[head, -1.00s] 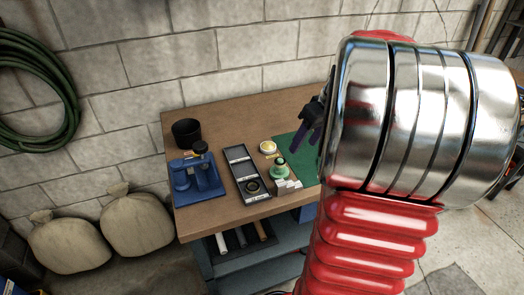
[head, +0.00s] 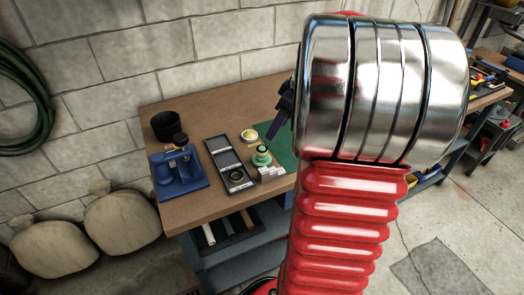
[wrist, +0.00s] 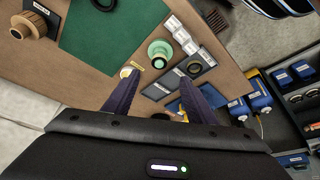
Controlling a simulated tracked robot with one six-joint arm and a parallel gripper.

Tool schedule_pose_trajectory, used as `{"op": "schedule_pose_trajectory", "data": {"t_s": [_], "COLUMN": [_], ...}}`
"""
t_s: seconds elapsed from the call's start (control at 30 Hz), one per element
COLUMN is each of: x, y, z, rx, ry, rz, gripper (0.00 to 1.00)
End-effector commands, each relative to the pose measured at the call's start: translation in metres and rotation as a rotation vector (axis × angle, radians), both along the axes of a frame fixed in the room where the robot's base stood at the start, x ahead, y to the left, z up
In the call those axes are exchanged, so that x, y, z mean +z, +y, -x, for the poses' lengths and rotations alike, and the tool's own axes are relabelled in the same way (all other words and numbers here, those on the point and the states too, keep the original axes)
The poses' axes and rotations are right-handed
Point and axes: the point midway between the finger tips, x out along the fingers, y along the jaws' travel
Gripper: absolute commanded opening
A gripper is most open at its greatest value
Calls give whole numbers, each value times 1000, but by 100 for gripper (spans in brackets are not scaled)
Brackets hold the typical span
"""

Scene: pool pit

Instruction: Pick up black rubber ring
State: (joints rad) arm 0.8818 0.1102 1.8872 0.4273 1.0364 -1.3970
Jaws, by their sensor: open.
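A black rubber ring (head: 236,175) lies in the near section of a dark, labelled tray (head: 222,149) on the workbench. In the wrist view the ring (wrist: 194,68) sits on the tray, close to the tip of the right finger. My gripper (wrist: 160,77) is open and empty, its two dark purple fingers spread above the bench.
On the wooden bench (head: 190,112), a green flanged piece (head: 262,157), pale blocks (head: 272,174) and a yellowish round dish (head: 249,135) stand right of the tray. A blue fixture (head: 178,172) and black cup (head: 165,126) are left. A green mat (wrist: 105,30) lies beyond.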

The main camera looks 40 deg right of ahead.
Motion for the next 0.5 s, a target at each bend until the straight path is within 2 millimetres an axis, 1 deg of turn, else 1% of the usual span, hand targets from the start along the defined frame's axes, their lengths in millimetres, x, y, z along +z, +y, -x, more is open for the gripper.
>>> {"op": "schedule_pose_trajectory", "data": {"t_s": [0.03,0.1,0.3,0.4,0.5], "x": [-9,-19,-46,-54,-56], "y": [2,3,6,7,7], "z": [-3,-7,-18,-21,-22], "rx": [1,2,1,1,1], "ry": [2,3,2,1,1], "rz": [-2,-3,-1,0,1], "gripper": [51,51,51,51,51]}}
